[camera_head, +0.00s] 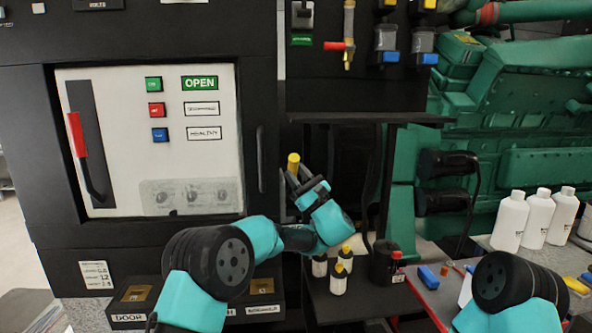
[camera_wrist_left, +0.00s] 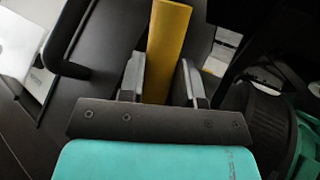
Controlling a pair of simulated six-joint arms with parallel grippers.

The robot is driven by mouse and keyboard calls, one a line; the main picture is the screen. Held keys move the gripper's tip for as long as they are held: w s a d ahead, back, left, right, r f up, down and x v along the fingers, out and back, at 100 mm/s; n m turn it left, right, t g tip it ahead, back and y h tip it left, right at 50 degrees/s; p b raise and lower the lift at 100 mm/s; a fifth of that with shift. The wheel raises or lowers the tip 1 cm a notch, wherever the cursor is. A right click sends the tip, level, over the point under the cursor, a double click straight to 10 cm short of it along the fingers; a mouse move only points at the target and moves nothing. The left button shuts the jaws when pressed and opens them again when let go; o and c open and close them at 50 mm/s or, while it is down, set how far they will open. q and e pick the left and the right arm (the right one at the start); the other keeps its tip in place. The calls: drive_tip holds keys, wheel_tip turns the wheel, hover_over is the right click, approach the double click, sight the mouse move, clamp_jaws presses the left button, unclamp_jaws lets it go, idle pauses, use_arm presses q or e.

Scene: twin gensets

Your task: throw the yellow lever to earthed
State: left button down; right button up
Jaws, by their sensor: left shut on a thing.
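The yellow lever (camera_head: 293,162) stands on the black cabinet side, right of the white breaker panel. In the left wrist view the lever (camera_wrist_left: 167,45) runs up between the two grey fingers. My left gripper (camera_head: 303,184) is shut on the yellow lever, and its fingers (camera_wrist_left: 163,83) flank it closely. The lever's lower end is hidden by the gripper. Which position the lever is in cannot be read. My right arm shows only as a teal and black link at the bottom right; its gripper is out of view.
The white panel (camera_head: 205,130) has a red handle (camera_head: 77,135) and a green OPEN sign (camera_head: 199,83). Small yellow-capped bottles (camera_head: 339,279) stand below my left gripper. White bottles (camera_head: 511,222) stand at right, near a green engine (camera_head: 500,110). A black door handle (camera_head: 261,160) is left of the lever.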

use_arm(q)
drive_tip(key=c, duration=1.1)
unclamp_jaws()
